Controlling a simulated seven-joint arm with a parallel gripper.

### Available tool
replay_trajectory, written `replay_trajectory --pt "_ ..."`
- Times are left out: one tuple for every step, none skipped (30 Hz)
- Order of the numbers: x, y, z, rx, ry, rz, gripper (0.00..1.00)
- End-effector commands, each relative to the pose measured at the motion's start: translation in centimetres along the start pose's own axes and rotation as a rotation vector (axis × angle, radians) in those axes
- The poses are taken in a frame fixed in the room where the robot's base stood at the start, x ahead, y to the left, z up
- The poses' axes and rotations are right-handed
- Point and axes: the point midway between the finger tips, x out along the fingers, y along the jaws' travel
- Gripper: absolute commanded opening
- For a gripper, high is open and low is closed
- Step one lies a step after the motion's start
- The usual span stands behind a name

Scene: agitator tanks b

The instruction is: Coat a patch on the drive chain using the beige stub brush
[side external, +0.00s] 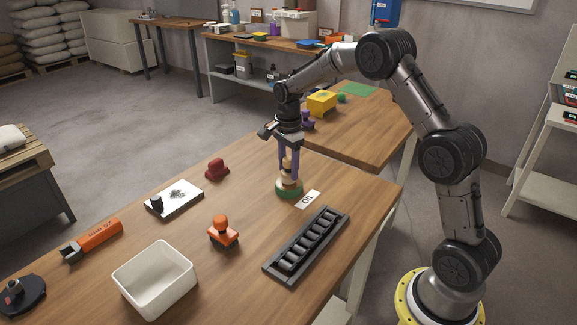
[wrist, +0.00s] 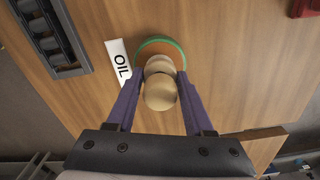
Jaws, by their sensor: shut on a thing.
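The beige stub brush (side external: 289,174) stands in a round green-rimmed dish (side external: 289,191). My gripper (side external: 288,165) points down and is shut on the brush. In the wrist view, the brush's rounded beige knob (wrist: 160,92) is between the purple fingers of my gripper (wrist: 160,78). The dish (wrist: 158,40) shows a brown inside behind the knob; the brush's lower end is hidden. An "OIL" label (side external: 307,200) lies beside the dish. The drive chain (side external: 305,244) is a row of dark links in a dark frame, at the table's front right; part shows in the wrist view (wrist: 48,38).
An orange-red knobbed tool (side external: 223,234), a white bin (side external: 155,279), a red block (side external: 217,169), and a speckled white plate (side external: 178,199) stand to the left. An orange tool (side external: 98,237) and black disc (side external: 22,300) lie farther left.

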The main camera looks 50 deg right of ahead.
Motion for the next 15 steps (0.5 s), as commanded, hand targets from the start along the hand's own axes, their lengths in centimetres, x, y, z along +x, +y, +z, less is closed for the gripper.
replay_trajectory --pt "0.06 0.00 0.00 0.000 0.000 0.000 0.00" --pt "0.10 0.00 0.00 0.000 0.000 0.000 0.00" --pt "0.14 0.01 0.00 0.000 0.000 0.000 0.00" --pt "0.18 0.01 0.00 0.000 0.000 0.000 0.00" --pt "0.21 0.01 0.00 0.000 0.000 0.001 0.00" --pt "0.25 0.01 0.00 0.000 0.000 0.001 0.00" --pt "0.29 0.01 0.00 0.000 0.000 0.001 0.00" --pt "0.32 0.01 0.00 0.000 0.000 0.001 0.00" --pt "0.36 0.01 0.00 0.000 0.000 0.001 0.00" --pt "0.39 0.01 0.00 0.000 0.000 0.001 0.00" --pt "0.43 0.01 0.00 0.000 0.000 0.001 0.00" --pt "0.47 0.01 0.00 0.000 0.000 0.001 0.00" --pt "0.51 0.01 0.00 0.000 0.000 0.001 0.00" --pt "0.54 0.01 0.00 0.000 0.000 0.001 0.00" --pt "0.58 0.01 0.00 0.000 0.000 0.001 0.00"
